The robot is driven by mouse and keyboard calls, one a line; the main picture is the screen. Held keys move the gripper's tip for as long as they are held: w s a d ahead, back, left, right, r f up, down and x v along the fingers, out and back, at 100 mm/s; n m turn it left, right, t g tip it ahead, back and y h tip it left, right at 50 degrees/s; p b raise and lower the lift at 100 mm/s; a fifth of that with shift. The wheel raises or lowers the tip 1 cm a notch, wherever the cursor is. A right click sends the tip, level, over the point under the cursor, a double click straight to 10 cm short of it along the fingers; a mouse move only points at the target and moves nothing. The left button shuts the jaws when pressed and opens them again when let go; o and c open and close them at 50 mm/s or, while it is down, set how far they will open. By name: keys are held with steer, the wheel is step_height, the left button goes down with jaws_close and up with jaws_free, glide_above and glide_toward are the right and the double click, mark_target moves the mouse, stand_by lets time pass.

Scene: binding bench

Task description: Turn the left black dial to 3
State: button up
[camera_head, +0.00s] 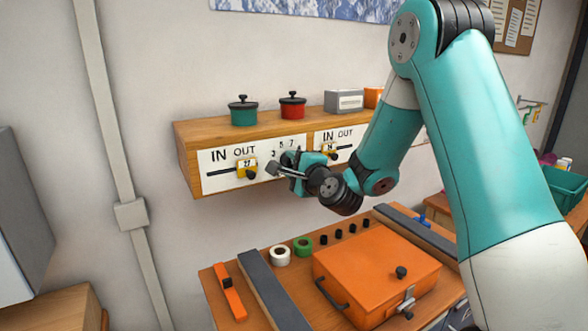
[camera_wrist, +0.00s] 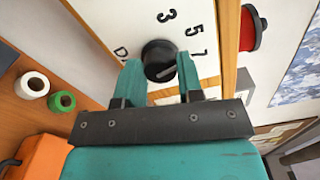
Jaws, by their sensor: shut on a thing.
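The left black dial (camera_wrist: 157,54) sits on a white panel between the two teal fingers of my gripper (camera_wrist: 158,64) in the wrist view. The fingers are shut on its sides. The numbers 3, 5 and 7 (camera_wrist: 194,32) are printed around it, with partly hidden lettering on the left. A pale mark shows on the dial, partly down between the fingers; I cannot tell surely which number it points to. In the head view, my gripper (camera_head: 283,169) is at the left panel (camera_head: 222,158) and hides the dial.
The panel has an IN/OUT slider with a yellow tag (camera_head: 246,167) close left of my gripper. A green pot (camera_head: 243,114) and a red pot (camera_head: 292,108) stand on the shelf above. An orange box (camera_head: 370,265) and tape rolls (camera_head: 280,255) are on the bench below.

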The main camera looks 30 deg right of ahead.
steer(key=n+b, duration=0.2)
steer(key=n, duration=0.1)
steer(key=n+b, duration=0.1)
steer(key=n, duration=0.1)
steer(key=shift+f+b, duration=0.25)
steer(key=shift+b, duration=0.05)
steer(key=shift+n+b, duration=1.6)
steer(key=shift+n, duration=0.4)
steer(key=o, duration=0.9)
steer(key=shift+r, duration=0.1)
steer(key=shift+s, duration=0.1)
